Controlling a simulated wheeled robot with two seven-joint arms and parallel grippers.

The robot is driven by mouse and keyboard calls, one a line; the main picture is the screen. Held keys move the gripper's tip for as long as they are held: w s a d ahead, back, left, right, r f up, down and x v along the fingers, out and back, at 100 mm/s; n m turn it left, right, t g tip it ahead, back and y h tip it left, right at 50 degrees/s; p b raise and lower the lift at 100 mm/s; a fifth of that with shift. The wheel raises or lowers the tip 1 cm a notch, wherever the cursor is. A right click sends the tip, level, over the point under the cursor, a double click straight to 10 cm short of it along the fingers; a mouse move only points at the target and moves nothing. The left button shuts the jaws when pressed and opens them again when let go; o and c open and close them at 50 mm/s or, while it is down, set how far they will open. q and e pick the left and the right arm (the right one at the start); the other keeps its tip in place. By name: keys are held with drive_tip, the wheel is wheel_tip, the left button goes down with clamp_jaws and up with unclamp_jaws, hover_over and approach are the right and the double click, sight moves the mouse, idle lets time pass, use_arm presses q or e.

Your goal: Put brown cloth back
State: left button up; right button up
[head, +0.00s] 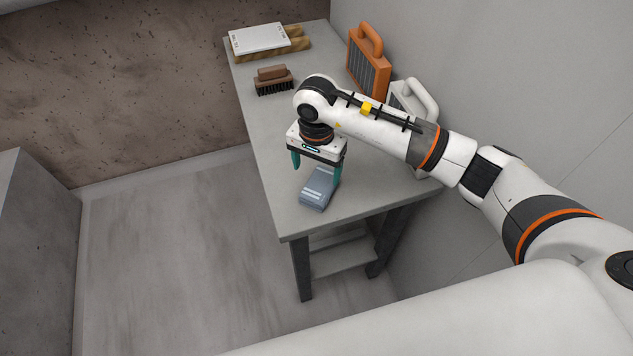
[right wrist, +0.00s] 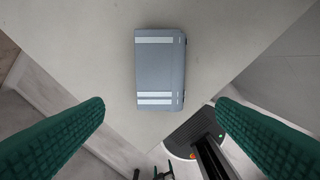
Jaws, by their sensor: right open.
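No plainly brown cloth can be made out. A blue-grey folded cloth-like block with white stripes (head: 319,190) lies near the front end of the grey table (head: 268,160). It also shows in the right wrist view (right wrist: 160,72), flat on the tabletop. My right gripper (head: 316,170) is above the table at the block's far end, its green fingers apart. In the right wrist view, the open fingers (right wrist: 161,108) have nothing between them, and the block lies ahead of them.
A brown brush (head: 273,80) with dark bristles stands farther back. A white board (head: 259,39) lies on a brown, wood-like slab (head: 298,47) at the far end. An orange-handled tool (head: 368,62) and a white-handled one (head: 412,98) stand along the wall.

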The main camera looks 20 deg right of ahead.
drive_tip(key=shift+r+b, duration=0.4)
drive_tip(key=shift+r, duration=1.85)
